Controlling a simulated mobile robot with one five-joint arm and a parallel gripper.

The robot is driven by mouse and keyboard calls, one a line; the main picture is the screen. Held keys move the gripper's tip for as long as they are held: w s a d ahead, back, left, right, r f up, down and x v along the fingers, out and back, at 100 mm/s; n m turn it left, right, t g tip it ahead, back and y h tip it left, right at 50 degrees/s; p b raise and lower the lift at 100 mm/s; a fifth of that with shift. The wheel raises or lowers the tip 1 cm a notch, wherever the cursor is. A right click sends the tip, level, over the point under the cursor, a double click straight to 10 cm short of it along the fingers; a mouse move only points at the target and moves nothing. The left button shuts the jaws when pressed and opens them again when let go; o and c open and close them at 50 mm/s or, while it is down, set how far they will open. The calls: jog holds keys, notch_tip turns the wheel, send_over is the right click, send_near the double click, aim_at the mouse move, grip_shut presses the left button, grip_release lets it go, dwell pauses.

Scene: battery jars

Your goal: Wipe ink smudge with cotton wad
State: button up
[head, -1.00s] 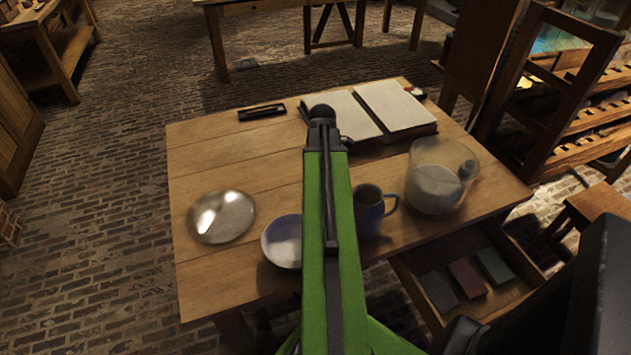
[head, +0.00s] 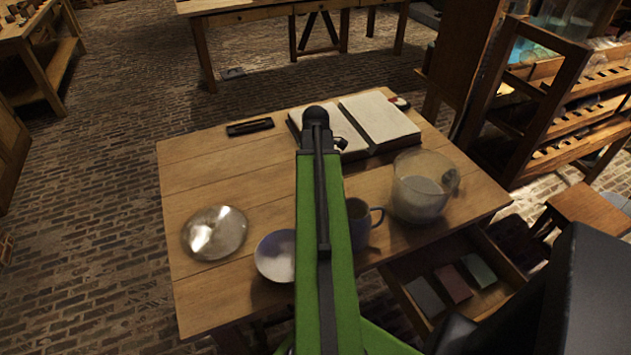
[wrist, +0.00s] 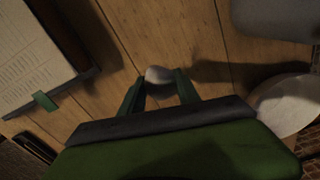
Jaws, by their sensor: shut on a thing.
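In the wrist view, my gripper (wrist: 160,84) is shut on a small pale, roundish cotton wad (wrist: 158,74) between its two green fingers. The wad is over or on the plank table top; I cannot tell whether it touches the wood. In the head view my green arm reaches across the table (head: 190,165) and hides the gripper and the wad. I cannot make out an ink smudge in either view.
An open book (head: 380,118) and a dark narrow case (head: 250,127) lie at the back. A front drawer (head: 410,305) is open.

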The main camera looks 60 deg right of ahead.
jog(key=shift+r, duration=0.45)
notch_tip(320, 180, up, 3)
jog(key=p, duration=0.3)
jog(key=shift+r, duration=0.15)
